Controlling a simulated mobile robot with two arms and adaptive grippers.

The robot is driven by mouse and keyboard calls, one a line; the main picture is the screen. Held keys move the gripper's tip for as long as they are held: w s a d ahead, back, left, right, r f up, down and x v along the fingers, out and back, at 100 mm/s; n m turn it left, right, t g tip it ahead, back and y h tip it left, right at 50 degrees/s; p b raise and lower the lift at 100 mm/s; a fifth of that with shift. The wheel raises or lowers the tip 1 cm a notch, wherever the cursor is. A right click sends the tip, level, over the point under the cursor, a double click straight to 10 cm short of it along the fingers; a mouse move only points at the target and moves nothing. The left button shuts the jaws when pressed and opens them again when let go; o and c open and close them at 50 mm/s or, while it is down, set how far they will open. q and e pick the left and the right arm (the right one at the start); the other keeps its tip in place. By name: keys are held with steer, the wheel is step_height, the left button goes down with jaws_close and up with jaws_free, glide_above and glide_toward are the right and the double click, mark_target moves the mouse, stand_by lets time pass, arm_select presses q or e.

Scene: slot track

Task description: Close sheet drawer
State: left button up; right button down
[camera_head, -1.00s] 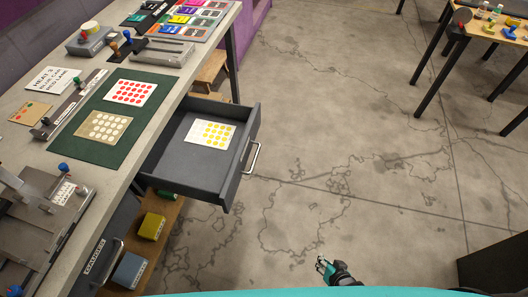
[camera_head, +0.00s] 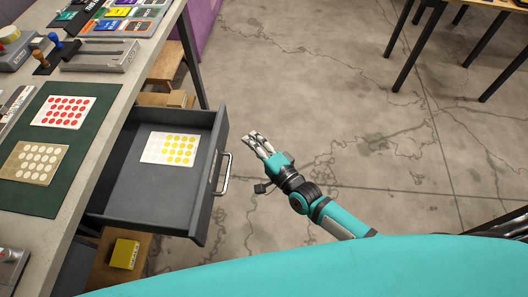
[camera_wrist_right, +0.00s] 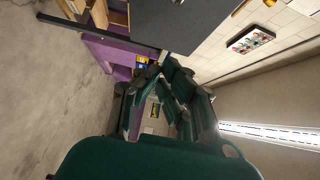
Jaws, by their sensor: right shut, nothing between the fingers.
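The sheet drawer (camera_head: 140,208) is a dark grey open drawer that sticks out from under the workbench in the head view. A sheet with yellow and white dots (camera_head: 170,148) lies inside it. Its metal bar handle (camera_head: 223,176) is on the front panel, facing right. My right gripper (camera_head: 257,142) is just right of the drawer front, apart from the handle, over the floor. Its fingers are shut and empty. In the right wrist view the gripper (camera_wrist_right: 165,88) shows in dark green and black, and the drawer is not clearly seen there. My left gripper is not in view.
The workbench (camera_head: 85,150) runs along the left, with a green mat (camera_head: 50,195) holding dotted sheets. A yellow box (camera_head: 124,253) stands on a low shelf below the drawer. Another table (camera_head: 460,15) stands at the upper right. The floor (camera_head: 350,130) right of the drawer is clear.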

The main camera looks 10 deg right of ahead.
mark_target(226, 127)
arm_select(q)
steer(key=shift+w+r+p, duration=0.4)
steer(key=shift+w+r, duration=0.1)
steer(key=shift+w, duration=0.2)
arm_select(e)
steer(key=shift+w+a, duration=0.4)
steer(key=shift+a, duration=0.35)
steer(key=shift+w+a, duration=0.45)
steer(key=shift+a, duration=0.25)
steer(key=shift+w+a, duration=0.4)
steer(key=shift+a, duration=0.35)
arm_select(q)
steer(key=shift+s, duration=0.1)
arm_select(e)
steer(key=shift+a, duration=0.1)
